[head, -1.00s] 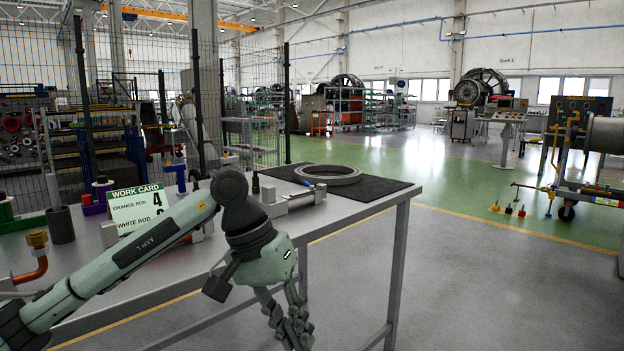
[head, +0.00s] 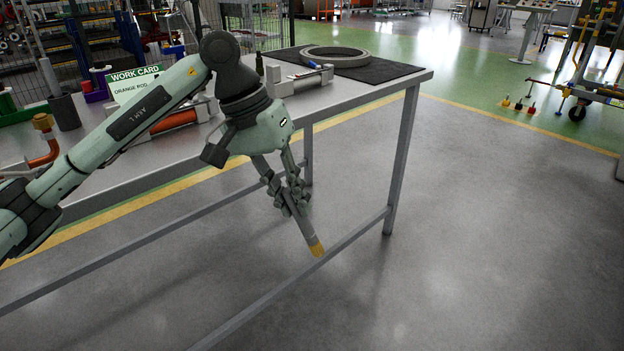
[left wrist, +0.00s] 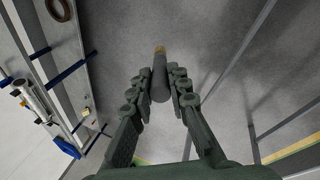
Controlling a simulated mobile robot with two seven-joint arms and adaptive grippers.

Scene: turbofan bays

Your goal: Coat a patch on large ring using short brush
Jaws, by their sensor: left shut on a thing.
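My left gripper (head: 290,196) is shut on a short brush (head: 307,231) with a grey handle and a tan tip. It holds the brush tilted, tip down, over the floor in front of the grey table (head: 250,118). In the left wrist view the brush (left wrist: 160,78) sits between the fingers of my left gripper (left wrist: 160,95), its tip pointing away. The large ring (head: 368,60) is grey and lies flat on a black mat (head: 405,70) at the table's far right end, well apart from the brush. My right gripper is not in view.
A work card (head: 133,82) stands on the table behind my left arm. A grey fixture with a cylinder (head: 303,80) is beside the mat, a dark bottle (head: 259,64) nearby. A table leg (head: 402,160) and low rail (head: 345,252) are near the brush.

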